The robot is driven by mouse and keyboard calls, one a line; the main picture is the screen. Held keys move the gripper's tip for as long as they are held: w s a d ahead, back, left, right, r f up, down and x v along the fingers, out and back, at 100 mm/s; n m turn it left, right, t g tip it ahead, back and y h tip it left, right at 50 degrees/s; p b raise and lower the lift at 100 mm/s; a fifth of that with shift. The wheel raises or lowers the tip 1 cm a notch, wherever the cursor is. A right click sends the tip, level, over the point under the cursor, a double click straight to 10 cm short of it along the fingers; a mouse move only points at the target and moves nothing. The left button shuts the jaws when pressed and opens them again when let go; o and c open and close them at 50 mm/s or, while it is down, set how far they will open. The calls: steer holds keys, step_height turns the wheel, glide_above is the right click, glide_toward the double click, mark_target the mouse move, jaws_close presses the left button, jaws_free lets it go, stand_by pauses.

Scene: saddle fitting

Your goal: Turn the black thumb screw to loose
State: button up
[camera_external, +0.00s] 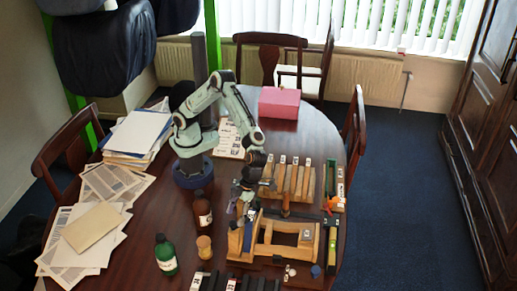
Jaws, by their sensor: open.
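A wooden fitting frame (275,252) with a blue part (247,237) at its left end lies on the right side of the table. My gripper (241,206) points down at the frame's back left corner, just above or beside it; I cannot tell whether it touches. It is small and dark here, and looks open with nothing clearly held. The black thumb screw cannot be made out; it is too small or hidden by the gripper and frame.
A wooden rack (289,181) with several bars stands behind the frame. A brown bottle (202,211), a green bottle (165,256) and an orange-lidded jar (204,247) stand to the left. Dark blocks (236,283) lie in front. Papers (95,228) cover the table's left.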

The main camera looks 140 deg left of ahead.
steer(key=shift+x, duration=0.9)
jaws_close()
